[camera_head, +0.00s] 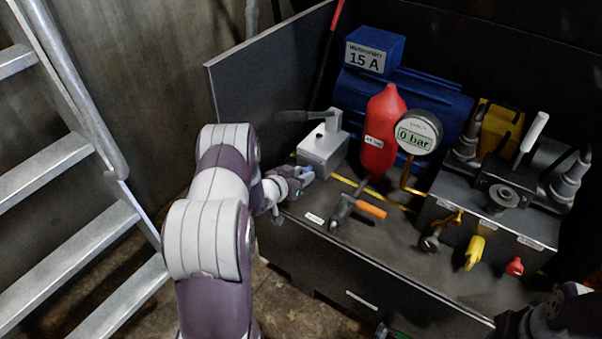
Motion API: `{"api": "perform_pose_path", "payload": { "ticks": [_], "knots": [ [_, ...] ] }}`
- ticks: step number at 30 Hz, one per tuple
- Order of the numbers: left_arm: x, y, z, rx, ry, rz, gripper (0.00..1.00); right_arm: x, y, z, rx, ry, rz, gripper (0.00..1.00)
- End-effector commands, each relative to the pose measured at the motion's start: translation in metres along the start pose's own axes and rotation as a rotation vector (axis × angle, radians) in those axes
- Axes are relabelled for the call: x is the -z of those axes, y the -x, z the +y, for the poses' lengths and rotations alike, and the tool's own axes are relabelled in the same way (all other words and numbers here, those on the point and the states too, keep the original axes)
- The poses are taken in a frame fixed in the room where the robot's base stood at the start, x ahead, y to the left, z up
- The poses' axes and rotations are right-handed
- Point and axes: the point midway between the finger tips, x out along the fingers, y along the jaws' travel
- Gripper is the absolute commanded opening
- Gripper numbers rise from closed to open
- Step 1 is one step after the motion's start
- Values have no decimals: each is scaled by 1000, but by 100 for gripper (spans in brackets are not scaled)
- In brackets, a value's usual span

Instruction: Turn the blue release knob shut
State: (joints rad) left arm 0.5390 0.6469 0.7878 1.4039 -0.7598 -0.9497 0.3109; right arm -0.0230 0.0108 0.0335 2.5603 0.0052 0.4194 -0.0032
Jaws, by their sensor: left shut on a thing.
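The blue release knob (307,174) shows as a small blue patch at the lower front of the light grey pump block (323,150). My left gripper (298,180) reaches it from the left and is shut on it. The fingers hide most of the knob, so I cannot tell how far it is turned. My right gripper is not clearly in view; only a dark part of what looks like my right arm shows at the bottom right corner.
A red accumulator (383,130), a gauge (417,133) reading 0 bar and a blue motor (440,98) stand behind. A black valve block (492,205) is further right. A metal ladder (75,165) stands left.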

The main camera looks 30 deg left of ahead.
Motion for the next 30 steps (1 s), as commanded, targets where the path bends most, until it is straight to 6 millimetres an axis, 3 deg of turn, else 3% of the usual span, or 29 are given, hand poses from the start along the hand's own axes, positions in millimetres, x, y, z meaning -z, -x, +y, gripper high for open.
{"api": "perform_pose_path", "payload": {
  "ticks": [1,9,10,12,23,30],
  "knots": [
    [4,3,0,-10,29,-3,3,2,11,0,0,0,1,43],
    [1,1,0,-21,52,-1,3,1,8,0,0,0,1,43],
    [1,1,0,-21,52,-1,37,1,8,0,0,0,1,43],
    [1,1,0,-21,51,-1,58,1,8,0,0,0,0,43],
    [2,8,0,-20,52,-3,58,2,13,0,0,0,0,43],
    [7,70,-2,-17,55,-3,58,5,42,0,0,0,1,43]
  ]
}}
